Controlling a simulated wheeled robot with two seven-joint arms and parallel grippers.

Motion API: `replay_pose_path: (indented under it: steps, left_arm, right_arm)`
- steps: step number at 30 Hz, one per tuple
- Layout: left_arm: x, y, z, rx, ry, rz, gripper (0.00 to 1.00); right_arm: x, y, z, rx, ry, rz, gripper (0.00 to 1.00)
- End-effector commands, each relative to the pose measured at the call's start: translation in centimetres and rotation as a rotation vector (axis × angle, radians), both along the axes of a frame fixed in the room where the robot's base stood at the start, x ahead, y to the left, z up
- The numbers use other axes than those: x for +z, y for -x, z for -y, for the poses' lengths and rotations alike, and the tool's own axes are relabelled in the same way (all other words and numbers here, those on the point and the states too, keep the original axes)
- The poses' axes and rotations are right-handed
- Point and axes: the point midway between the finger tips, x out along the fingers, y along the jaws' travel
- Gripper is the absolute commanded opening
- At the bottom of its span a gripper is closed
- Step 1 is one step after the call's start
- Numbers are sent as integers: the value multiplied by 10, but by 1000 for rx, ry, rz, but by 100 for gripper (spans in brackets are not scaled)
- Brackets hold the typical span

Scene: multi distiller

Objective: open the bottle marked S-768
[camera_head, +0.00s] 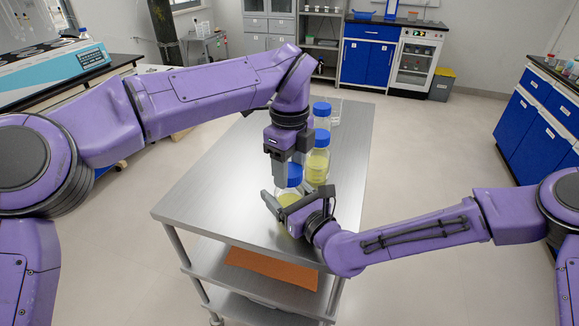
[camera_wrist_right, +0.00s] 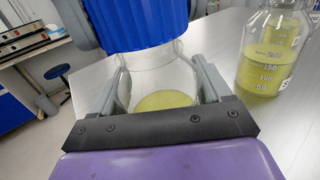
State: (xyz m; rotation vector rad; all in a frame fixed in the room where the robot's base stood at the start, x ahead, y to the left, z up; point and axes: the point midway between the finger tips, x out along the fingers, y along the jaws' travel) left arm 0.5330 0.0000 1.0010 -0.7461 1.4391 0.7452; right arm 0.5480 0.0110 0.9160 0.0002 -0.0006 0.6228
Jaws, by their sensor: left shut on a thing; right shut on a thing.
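A clear bottle (camera_head: 287,200) with yellow liquid and a blue cap (camera_head: 294,175) is at the near part of the steel table. My left gripper (camera_head: 288,168) points down from above and is shut on the blue cap, which also shows large in the right wrist view (camera_wrist_right: 145,22). My right gripper (camera_head: 284,207) is shut around the body of the same bottle (camera_wrist_right: 160,80), one finger on each side. The cap sits at the bottle's neck; whether it is loosened cannot be told. No S-768 marking is readable.
A second bottle of yellow liquid (camera_head: 317,166) stands close behind, also in the right wrist view (camera_wrist_right: 270,65). Another blue-capped bottle (camera_head: 322,110) is farther back. The steel table (camera_head: 215,195) is bare to the left. An orange sheet (camera_head: 270,266) lies on its lower shelf.

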Motion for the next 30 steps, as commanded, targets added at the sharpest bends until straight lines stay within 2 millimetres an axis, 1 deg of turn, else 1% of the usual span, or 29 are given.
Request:
replay_pose_path:
  steps: [1,3,6,9,12,14,30]
  left_arm:
    - [0,0,0,143,1,-2,17]
    - [0,0,0,366,1,-1,17]
    - [0,0,1,665,1,-1,17]
    - [1,0,0,901,1,-1,17]
    - [1,0,0,1052,2,0,17]
    - [1,0,0,1082,1,0,17]
    - [1,0,0,1079,2,0,17]
  right_arm:
    - [-2,0,0,0,1,-3,0]
    - [-2,0,0,0,2,-2,0]
    - [-2,0,0,0,2,-2,0]
    - [-2,0,0,0,2,-2,0]
    - [-2,0,0,0,2,-2,0]
    - [-2,0,0,0,2,-2,0]
    - [-2,0,0,1,2,-2,0]
